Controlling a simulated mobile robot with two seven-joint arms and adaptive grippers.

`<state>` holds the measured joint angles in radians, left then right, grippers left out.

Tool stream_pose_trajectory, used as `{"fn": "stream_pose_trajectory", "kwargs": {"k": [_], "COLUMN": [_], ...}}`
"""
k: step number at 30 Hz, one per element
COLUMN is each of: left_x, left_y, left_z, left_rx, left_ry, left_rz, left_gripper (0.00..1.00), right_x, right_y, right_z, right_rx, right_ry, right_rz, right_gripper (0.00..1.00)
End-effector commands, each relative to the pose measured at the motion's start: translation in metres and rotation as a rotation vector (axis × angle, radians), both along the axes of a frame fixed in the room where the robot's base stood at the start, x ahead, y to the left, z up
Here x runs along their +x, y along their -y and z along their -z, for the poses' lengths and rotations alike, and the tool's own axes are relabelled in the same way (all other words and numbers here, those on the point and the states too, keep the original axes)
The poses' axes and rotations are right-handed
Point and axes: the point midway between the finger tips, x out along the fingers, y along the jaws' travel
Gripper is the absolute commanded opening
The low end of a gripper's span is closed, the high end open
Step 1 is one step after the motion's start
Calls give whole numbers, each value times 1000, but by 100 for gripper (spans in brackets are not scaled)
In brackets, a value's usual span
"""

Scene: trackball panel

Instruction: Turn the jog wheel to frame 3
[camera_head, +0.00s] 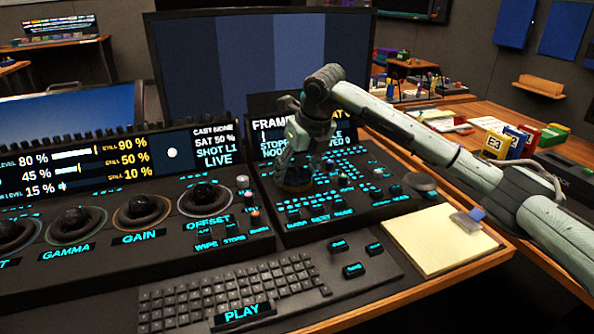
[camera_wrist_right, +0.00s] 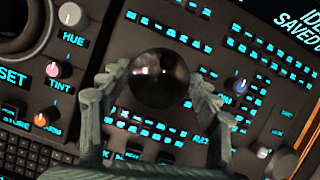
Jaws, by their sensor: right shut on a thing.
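The jog wheel, a dark glossy round knob (camera_wrist_right: 160,77), sits on the right-hand control panel among rows of cyan-lit keys. My right gripper (camera_head: 293,178) reaches down onto the panel from the right and hides most of the wheel in the head view. In the right wrist view the two grey fingers (camera_wrist_right: 158,88) stand on either side of the wheel, shut on it. The panel's small display (camera_head: 268,125) shows "FRAM" and "STOPP", but my gripper and arm cover its frame number. My left gripper is in neither view.
To the left is a panel with dark trackballs (camera_head: 141,209). A keyboard (camera_head: 235,293) lies in front. A grey knob (camera_head: 420,182) and a yellow notepad (camera_head: 440,238) are to the right. A large monitor (camera_head: 262,52) stands behind. My right arm crosses above the right side of the desk.

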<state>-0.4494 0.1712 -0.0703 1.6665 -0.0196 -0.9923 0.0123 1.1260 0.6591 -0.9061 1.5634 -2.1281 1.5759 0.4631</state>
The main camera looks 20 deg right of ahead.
Motion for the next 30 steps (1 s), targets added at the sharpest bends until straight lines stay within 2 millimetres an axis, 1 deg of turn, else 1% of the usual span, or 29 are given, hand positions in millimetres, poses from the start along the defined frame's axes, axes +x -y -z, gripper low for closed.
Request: {"fn": "stream_pose_trajectory", "kwargs": {"k": [5, 9, 11, 30], "left_x": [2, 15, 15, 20], "left_y": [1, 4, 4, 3], "left_z": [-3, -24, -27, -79], "left_rx": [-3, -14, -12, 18], "left_ry": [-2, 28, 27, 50], "left_rz": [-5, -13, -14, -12], "left_gripper": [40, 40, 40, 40], "right_x": [0, 0, 0, 1], "right_y": [-1, -1, -2, -4], "right_z": [0, 0, 1, 0], "right_rx": [0, 0, 0, 0], "right_ry": [2, 2, 2, 3], "right_rz": [50, 130, 173, 758], "right_gripper": [33, 33, 33, 33]}}
